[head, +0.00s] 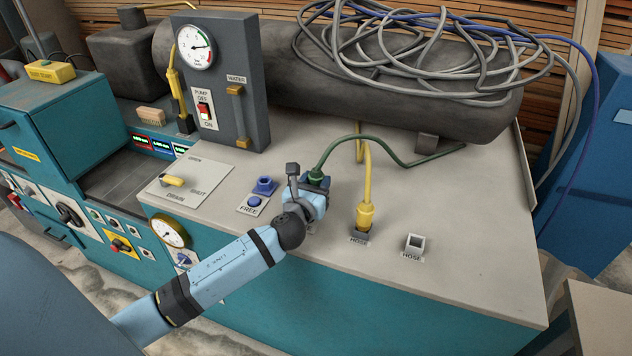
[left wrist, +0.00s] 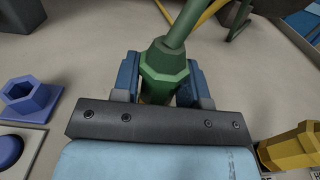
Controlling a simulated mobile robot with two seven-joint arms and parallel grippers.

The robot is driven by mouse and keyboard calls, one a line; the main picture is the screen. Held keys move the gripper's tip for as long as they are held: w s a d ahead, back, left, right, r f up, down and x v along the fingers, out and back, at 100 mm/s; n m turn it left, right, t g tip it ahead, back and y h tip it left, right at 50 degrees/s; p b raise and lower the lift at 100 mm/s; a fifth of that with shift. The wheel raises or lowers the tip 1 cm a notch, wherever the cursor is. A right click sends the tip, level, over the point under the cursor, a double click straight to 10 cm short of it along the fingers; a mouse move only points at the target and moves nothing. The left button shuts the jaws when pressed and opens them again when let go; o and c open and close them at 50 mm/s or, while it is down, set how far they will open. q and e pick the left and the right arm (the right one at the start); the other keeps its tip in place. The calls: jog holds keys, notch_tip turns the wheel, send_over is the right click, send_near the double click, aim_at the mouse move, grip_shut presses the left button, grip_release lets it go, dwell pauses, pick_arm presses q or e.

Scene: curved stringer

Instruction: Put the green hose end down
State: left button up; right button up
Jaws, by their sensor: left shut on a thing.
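The green hose end (head: 318,177) is a hexagonal green fitting with a green hose arching from its top to the right. My left gripper (head: 315,200) is shut on it above the grey bench top. In the left wrist view the green hose end (left wrist: 164,68) sits between the two blue fingers of my left gripper (left wrist: 163,85). Its lower tip is hidden by the gripper, so I cannot tell whether it touches the bench or a socket. My right gripper is not in view.
A yellow hose end (head: 366,214) stands in a holder marked HOSE, just right of my gripper. An empty square holder (head: 414,243) is farther right. A blue hexagonal socket (head: 264,186) and blue FREE button (head: 253,201) are left.

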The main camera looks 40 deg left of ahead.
pick_arm(q)
jog(key=o, duration=1)
jog(key=v, duration=1.2)
jog(key=shift+r, duration=0.1)
